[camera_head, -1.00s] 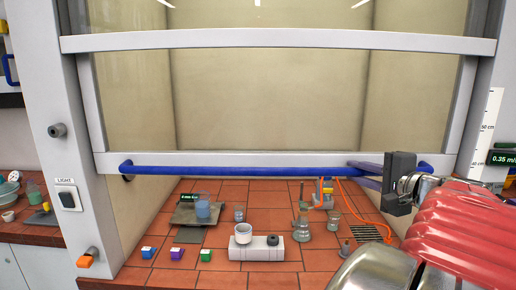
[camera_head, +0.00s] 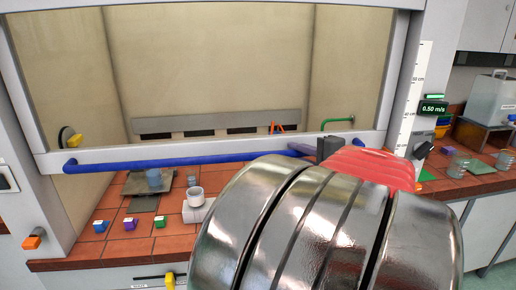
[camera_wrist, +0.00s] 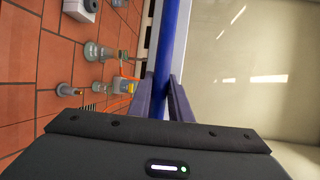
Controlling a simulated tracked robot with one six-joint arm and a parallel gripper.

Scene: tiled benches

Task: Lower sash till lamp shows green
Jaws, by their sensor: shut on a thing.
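The glass sash (camera_head: 200,70) has a pale frame and a blue handle bar (camera_head: 170,162) along its bottom rail. The sash is partly down, with an open gap above the red tiled bench. My gripper (camera_head: 305,150) is shut on the blue bar near its right end. In the wrist view its two purple-blue fingers (camera_wrist: 166,98) lie on either side of the bar. The display (camera_head: 433,108) on the right post reads 0.50 m/s, and a lamp (camera_head: 434,96) on top of it shows green. A height scale (camera_head: 411,100) is beside it.
Glassware (camera_wrist: 97,52) shows in the wrist view. My arm hides the bench's right part. Containers (camera_head: 460,165) stand on the right-hand bench.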

